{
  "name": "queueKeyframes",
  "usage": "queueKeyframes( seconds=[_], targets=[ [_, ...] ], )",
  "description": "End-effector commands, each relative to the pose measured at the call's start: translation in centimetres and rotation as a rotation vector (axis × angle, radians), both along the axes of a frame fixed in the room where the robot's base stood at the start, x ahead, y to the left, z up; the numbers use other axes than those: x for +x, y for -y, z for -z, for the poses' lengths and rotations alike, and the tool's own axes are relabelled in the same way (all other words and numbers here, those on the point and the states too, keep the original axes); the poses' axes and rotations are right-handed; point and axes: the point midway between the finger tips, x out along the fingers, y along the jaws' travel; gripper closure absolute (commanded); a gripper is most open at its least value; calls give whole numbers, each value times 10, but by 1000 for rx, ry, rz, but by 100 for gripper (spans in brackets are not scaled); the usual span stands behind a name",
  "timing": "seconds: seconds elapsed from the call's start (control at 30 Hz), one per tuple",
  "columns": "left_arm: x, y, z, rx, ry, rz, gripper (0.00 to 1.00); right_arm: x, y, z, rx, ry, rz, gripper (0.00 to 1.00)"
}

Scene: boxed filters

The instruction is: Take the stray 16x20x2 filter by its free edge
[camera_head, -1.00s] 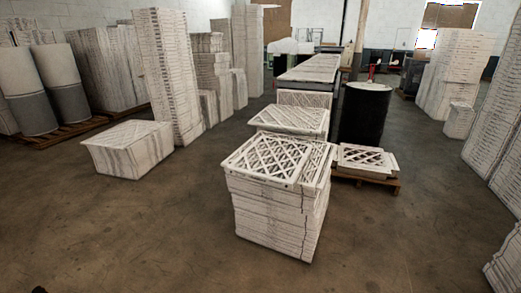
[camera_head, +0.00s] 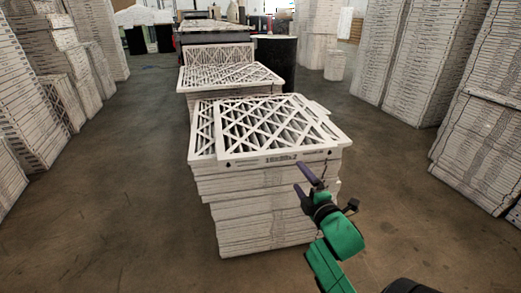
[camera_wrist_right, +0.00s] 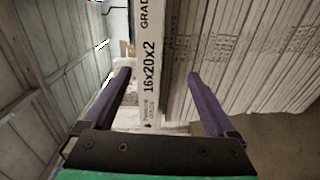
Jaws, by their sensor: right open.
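The stray 16x20x2 filter (camera_head: 272,127) is a white frame with a diagonal lattice, lying flat on top of a stack of filters (camera_head: 262,215). Its printed front edge faces me. My right gripper (camera_head: 300,176), with dark purple fingers on a green arm, is at the front right of the stack, by that edge. In the right wrist view the filter's edge (camera_wrist_right: 150,88), printed "16x20x2", runs between the two parted fingers of the gripper (camera_wrist_right: 159,76). The gripper is open, and I cannot tell that either finger touches the filter. My left gripper is not in view.
Another lattice-topped stack (camera_head: 228,76) stands behind, with a dark drum (camera_head: 275,60) to its right. Tall filter stacks line the left (camera_head: 25,105) and right (camera_head: 425,65). Bare concrete floor (camera_head: 130,190) lies open on both sides of the near stack.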

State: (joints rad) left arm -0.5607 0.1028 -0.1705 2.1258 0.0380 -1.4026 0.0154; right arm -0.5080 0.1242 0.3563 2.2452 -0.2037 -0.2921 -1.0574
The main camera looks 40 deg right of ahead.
Motion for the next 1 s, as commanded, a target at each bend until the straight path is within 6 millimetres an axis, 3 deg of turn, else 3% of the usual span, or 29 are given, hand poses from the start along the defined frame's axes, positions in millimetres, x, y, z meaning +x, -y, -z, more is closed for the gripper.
queueKeyframes(
  seconds=[0.07, 0.17, 0.4, 0.63, 0.8, 1.0],
  targets=[
    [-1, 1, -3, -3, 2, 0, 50, -1, 1, -13, -52, 26, 1, 9],
    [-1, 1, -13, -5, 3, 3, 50, 15, 6, -20, -62, 32, 1, 9],
    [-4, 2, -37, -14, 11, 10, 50, 72, 26, -19, -55, 32, 0, 9],
    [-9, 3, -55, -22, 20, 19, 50, 103, 38, -15, -54, 31, 1, 9],
    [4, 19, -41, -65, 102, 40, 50, 129, 49, -13, -53, 29, 0, 9],
    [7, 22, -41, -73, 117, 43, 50, 133, 50, -14, -53, 27, -1, 9]
  ],
)
